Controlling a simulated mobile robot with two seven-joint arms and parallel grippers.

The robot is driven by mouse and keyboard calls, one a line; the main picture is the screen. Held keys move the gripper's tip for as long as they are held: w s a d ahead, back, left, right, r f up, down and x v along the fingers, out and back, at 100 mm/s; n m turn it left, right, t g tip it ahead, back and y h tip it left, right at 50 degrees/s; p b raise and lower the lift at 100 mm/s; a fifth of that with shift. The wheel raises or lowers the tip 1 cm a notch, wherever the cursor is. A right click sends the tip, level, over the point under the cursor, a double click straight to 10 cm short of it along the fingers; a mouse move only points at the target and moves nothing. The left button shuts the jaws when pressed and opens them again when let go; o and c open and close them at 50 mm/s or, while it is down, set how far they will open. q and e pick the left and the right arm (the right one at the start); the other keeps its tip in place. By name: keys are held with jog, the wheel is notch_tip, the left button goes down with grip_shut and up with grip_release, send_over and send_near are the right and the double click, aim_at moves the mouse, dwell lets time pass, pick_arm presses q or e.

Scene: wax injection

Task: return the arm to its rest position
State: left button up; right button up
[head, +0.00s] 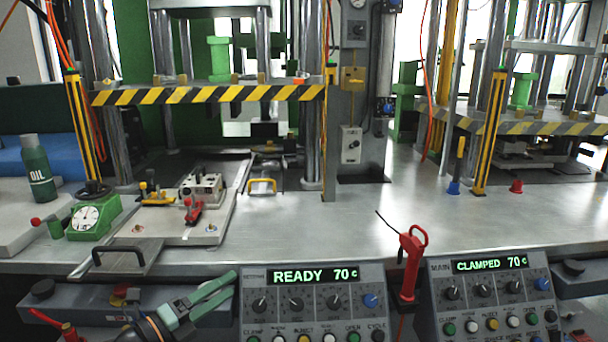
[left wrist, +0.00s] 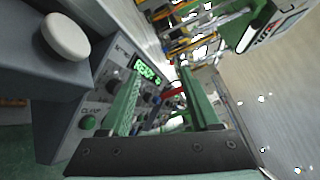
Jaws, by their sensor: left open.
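My left gripper (head: 212,293) shows low in the head view, left of the control panel that reads READY 70 c (head: 312,300). Its two green fingers are apart, with nothing between them. In the left wrist view the fingers (left wrist: 168,105) point forward, and the READY panel (left wrist: 108,105) is just to their left. The arm comes in from the bottom edge of the head view. My right gripper is in neither view.
A second panel reading CLAMPED 70 c (head: 490,290) stands to the right. A red handled tool (head: 410,265) is between the panels. A sliding plate with a black handle (head: 118,258), a green dial gauge (head: 92,218) and an oil bottle (head: 38,168) are at left. The middle bench top is clear.

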pick_arm(q)
jog(key=s+d+f+n+g+y, duration=0.2)
jog(key=s+f+n+g+y, duration=0.5)
jog(key=s+f+n, duration=2.05)
notch_tip(320, 180, up, 13)
jog(key=s+a+t+y+p, duration=0.2)
jog(key=a+p, duration=0.1)
jog(key=p, duration=1.5)
jog(key=shift+r+n+y, duration=0.15)
jog(key=shift+n+y, duration=0.25)
jog(key=shift+n, duration=0.05)
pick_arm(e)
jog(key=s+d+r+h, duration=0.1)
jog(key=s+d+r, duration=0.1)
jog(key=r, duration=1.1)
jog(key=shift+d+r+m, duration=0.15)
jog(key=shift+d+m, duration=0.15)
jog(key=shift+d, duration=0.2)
pick_arm(q)
jog(key=shift+w, duration=0.1)
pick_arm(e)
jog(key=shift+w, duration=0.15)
pick_arm(q)
jog(key=shift+c, duration=0.4)
